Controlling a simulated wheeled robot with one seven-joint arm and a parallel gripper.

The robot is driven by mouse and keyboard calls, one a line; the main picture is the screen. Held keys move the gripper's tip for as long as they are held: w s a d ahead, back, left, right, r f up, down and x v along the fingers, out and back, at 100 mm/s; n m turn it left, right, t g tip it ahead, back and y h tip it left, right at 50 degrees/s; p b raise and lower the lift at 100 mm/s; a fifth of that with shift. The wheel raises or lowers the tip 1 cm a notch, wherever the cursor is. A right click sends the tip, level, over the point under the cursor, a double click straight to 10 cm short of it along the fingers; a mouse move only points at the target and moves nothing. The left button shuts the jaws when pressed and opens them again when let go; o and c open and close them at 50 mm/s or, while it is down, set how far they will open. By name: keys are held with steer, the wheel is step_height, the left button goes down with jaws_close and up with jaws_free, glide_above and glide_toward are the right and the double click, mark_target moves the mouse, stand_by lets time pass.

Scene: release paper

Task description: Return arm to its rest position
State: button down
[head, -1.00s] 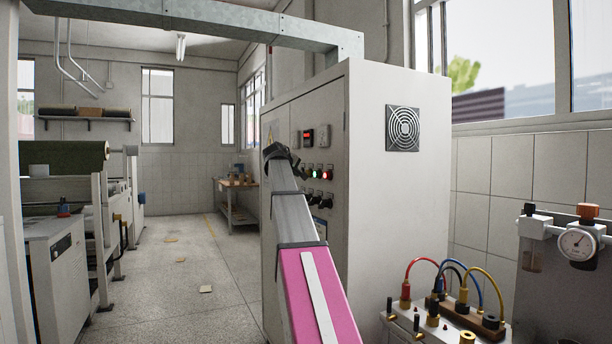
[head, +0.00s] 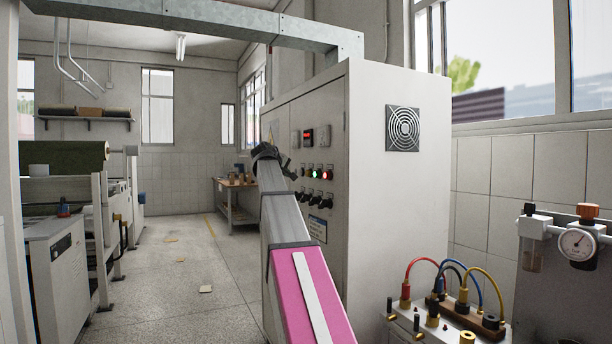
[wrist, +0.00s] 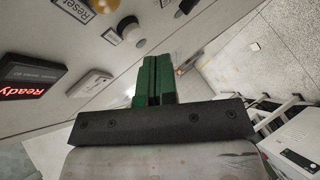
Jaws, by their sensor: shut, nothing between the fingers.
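My gripper (wrist: 154,82) shows in the wrist view with its two green fingers pressed together and nothing between them. In the head view my arm, pink and grey, reaches forward, and its dark far end (head: 270,158) is in front of the control cabinet (head: 400,220). The fingers themselves are too small to make out there. The cabinet's front panel carries a red display (head: 308,136), a green lit button (head: 316,173), a red lit button (head: 327,174) and several black knobs. In the wrist view the panel's lit "Ready" display (wrist: 25,90) and a "Reset" label (wrist: 78,10) are at the left.
A bench unit with coloured cables (head: 450,310) stands at the lower right, near a pressure gauge (head: 577,243). Machines with a dark green roll (head: 65,155) line the left. The floor (head: 190,280) between is mostly open, with a few scraps (head: 206,289).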

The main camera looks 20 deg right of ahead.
steer(key=s+a+f+g+y, duration=0.1)
steer(key=s+a+f+y, duration=0.15)
steer(key=f, duration=1.05)
steer(key=s+a+f+m+g+y, duration=0.1)
steer(key=s+a+f, duration=0.25)
steer(key=f, duration=1.05)
steer(key=s+a+f+g+y, duration=0.15)
steer(key=a+f, duration=0.25)
steer(key=f, duration=0.9)
steer(key=s+a+f+m+g+y, duration=0.1)
steer(key=s+a+f, duration=0.2)
steer(key=s+f, duration=0.5)
steer(key=s+a+f+m+g+y, duration=0.1)
steer(key=s+a+f, duration=0.3)
steer(key=s+f, duration=0.5)
steer(key=s+a+f+m+g+y, duration=0.1)
steer(key=s+a+f+g+y, duration=0.1)
steer(key=s+f, duration=0.7)
step_height(320, 180, down, 3)
steer(key=shift+s+a+r+m+g+y, duration=0.1)
steer(key=shift+s+a+m+g+y, duration=0.35)
steer(key=shift+a, duration=0.7)
steer(key=shift+w, duration=0.2)
